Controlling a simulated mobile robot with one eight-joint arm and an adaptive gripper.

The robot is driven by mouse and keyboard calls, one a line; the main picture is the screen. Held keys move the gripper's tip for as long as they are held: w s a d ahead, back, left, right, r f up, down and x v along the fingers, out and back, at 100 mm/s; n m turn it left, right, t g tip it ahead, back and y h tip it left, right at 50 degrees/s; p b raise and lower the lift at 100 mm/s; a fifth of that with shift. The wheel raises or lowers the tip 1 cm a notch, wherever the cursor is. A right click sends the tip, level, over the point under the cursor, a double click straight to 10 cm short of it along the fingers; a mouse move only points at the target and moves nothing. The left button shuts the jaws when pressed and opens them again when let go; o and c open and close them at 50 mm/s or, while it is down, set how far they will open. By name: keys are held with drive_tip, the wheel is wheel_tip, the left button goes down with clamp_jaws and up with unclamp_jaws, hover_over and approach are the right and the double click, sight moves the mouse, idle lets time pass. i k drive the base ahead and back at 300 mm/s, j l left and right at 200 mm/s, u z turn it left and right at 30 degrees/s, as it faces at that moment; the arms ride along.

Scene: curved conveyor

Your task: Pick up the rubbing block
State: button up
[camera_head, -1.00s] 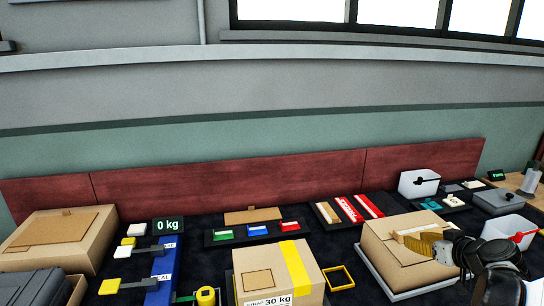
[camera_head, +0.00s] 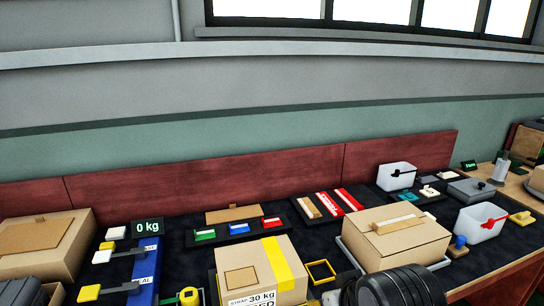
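I cannot tell for certain which thing is the rubbing block. One small candidate has a blue knob (camera_head: 460,241) and stands at the right, beside the white bin with a red item. Another is a small yellow block (camera_head: 522,217) on the wooden surface at the far right. A dark rounded part of my arm fills the bottom edge, in front of the closed cardboard box. My gripper's fingertips do not show, so what they hold, if anything, is hidden.
The cardboard box (camera_head: 414,250) sits on a grey tray at centre right. A strapped 30 kg box (camera_head: 239,279) stands left of it, with a yellow square frame (camera_head: 321,272) between. White bins (camera_head: 472,231) and a grey lidded box (camera_head: 470,190) crowd the right.

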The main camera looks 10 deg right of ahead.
sight(457, 250)
drive_tip(key=z, duration=1.6)
